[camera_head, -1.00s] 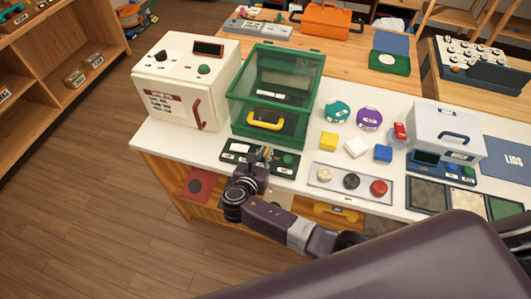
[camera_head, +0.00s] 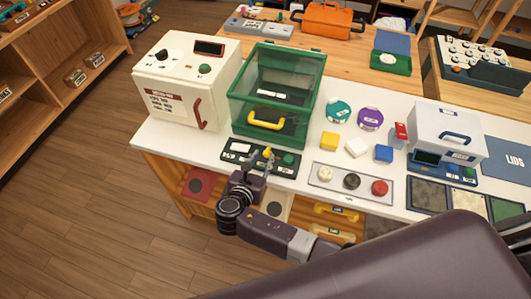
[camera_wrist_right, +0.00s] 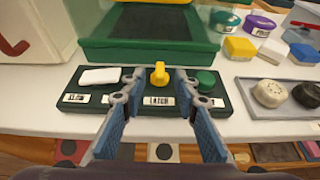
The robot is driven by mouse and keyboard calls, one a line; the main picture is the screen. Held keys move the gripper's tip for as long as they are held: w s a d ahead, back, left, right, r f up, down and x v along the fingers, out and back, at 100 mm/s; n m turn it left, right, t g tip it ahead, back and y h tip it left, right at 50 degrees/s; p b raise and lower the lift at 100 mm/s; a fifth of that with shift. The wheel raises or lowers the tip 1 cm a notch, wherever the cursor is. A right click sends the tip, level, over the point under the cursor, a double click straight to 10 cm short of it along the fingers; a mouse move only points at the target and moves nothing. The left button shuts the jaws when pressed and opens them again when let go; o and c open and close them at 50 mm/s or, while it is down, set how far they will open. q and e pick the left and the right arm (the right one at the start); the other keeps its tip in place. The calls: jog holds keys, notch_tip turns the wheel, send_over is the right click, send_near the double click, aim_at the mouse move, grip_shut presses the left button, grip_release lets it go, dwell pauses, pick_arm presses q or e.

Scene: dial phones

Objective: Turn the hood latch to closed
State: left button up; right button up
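The green hood (camera_head: 300,105) with clear panes and a yellow handle stands on the white counter; it also shows in the right wrist view (camera_wrist_right: 150,50). In front of it lies a dark green panel (camera_wrist_right: 228,106) with a white switch (camera_wrist_right: 100,76), the yellow latch knob (camera_wrist_right: 158,75) above a "LATCH" label, and a green button (camera_wrist_right: 206,80). The knob's narrow grip points roughly away from me. My right gripper (camera_wrist_right: 157,92) is open and empty, one finger on either side of the knob's line, with the knob beyond the tips. My left gripper is not in view.
A white cabinet (camera_head: 180,88) with a red handle stands left of the hood. To the right are coloured blocks (camera_head: 356,147), round containers (camera_head: 370,118) and a tray with three round knobs (camera_head: 325,184). The counter's front edge runs under my right gripper.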

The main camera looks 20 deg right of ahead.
jog(key=v, duration=0.7)
jog(key=shift+s+a+r, duration=0.2)
jog(key=shift+s, duration=0.05)
jog(key=s+d+f+m+g+y+b, duration=0.1)
jog(key=s+d+f+m+g+y, duration=0.3)
jog(key=f, duration=0.7)
jog(key=s+f+m+g+h+b, duration=0.1)
jog(key=s+f+m+b, duration=0.1)
jog(key=s+f, duration=0.65)
jog(key=s+d+f+m+g+y+b, duration=0.1)
jog(key=s+d+f+m+g+y, duration=0.15)
jog(key=f, duration=1.15)
jog(key=s+d+f+m+g+b, duration=0.1)
jog(key=s+d+f+m, duration=0.1)
jog(key=s+f+m, duration=0.3)
jog(key=s+d+f+m+y+b, duration=0.1)
jog(key=s+f+m, duration=0.4)
jog(key=s, duration=0.7)
jog(key=s+d+f+m+g+y+b, duration=0.1)
jog(key=s+d+f+m+b, duration=0.1)
jog(key=s+f+m, duration=0.4)
jog(key=s+d+m, duration=0.1)
jog(key=s+m, duration=0.1)
jog(key=s, duration=0.1)
jog(key=shift+s+d+g, duration=0.2)
jog(key=shift+d+g, duration=0.15)
jog(key=shift+d, duration=0.05)
jog(key=shift+f, duration=0.1)
